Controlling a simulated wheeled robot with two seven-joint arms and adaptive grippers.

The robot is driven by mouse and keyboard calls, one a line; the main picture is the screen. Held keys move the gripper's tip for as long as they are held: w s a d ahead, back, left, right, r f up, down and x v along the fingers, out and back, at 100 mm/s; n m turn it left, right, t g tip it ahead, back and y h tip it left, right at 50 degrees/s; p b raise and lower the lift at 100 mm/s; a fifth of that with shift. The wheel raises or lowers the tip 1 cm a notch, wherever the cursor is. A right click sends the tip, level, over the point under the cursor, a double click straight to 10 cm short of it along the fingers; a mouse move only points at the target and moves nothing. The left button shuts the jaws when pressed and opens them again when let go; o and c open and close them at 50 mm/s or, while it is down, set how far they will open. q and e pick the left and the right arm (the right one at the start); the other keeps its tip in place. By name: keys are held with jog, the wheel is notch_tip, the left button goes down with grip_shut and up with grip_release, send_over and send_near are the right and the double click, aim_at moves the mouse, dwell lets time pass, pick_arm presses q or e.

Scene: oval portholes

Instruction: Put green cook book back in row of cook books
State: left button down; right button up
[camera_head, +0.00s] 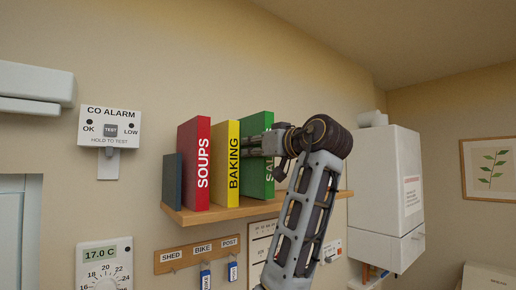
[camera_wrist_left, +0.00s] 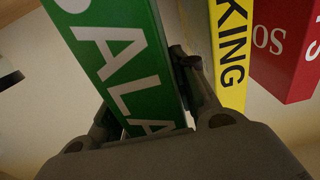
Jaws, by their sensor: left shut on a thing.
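My right gripper is out of view.
A small dark blue book (camera_head: 172,182) stands at the shelf's left end. A key rack (camera_head: 197,254) hangs below the shelf. A white boiler (camera_head: 385,185) is to the right. A CO alarm (camera_head: 109,127) and a thermostat (camera_head: 103,268) are on the left wall.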

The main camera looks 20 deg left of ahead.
pick_arm(q)
jog(key=w+a+f, duration=0.1)
jog(key=w+a, duration=0.2)
jog(key=a, duration=0.2)
jog(key=shift+f, duration=0.35)
dwell(0.8)
jog(key=c, duration=1.1)
grip_release()
jog(key=shift+o, duration=0.2)
